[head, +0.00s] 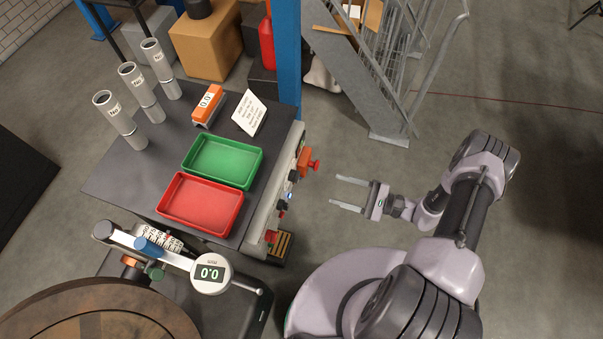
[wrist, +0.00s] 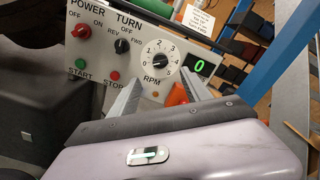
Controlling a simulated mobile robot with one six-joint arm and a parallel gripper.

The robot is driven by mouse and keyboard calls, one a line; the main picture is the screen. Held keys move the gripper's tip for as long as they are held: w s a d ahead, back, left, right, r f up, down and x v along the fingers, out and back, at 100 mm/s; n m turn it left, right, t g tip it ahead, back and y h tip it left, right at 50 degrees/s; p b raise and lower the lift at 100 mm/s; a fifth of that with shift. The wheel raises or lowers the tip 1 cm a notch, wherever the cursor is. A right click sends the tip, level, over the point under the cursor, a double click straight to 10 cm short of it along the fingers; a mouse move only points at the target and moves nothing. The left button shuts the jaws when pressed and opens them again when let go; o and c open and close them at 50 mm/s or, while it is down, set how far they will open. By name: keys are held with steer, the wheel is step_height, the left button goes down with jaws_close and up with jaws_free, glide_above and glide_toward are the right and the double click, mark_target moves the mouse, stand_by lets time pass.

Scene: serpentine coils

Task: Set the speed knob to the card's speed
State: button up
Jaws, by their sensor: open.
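The speed knob (wrist: 159,60) is a small black knob in the middle of a white numbered dial marked RPM, on a pale control panel in the wrist view. Its exact pointer direction is too small to tell. The display (wrist: 198,65) beside it reads a green 0. The white card (head: 249,113) stands tilted on the bench top; it also shows in the wrist view (wrist: 199,21), but its writing is too small to read. My gripper (head: 336,192) is open and empty, apart from the panel, its fingers pointing towards it. In the wrist view its fingertips (wrist: 163,90) appear below the dial.
The panel also carries a red POWER knob (wrist: 82,33), a black TURN knob (wrist: 122,46), a green START button (wrist: 80,64) and a red STOP button (wrist: 114,75). An orange box with a red button (head: 305,162) juts out. Green (head: 256,170) and red (head: 228,226) trays lie on the bench.

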mark_target(298, 178)
steer(key=x, duration=1.2)
steer(key=shift+a, duration=0.1)
steer(key=shift+c, duration=0.5)
jaws_close()
steer(key=shift+f+b, duration=0.1)
steer(key=shift+b, duration=0.25)
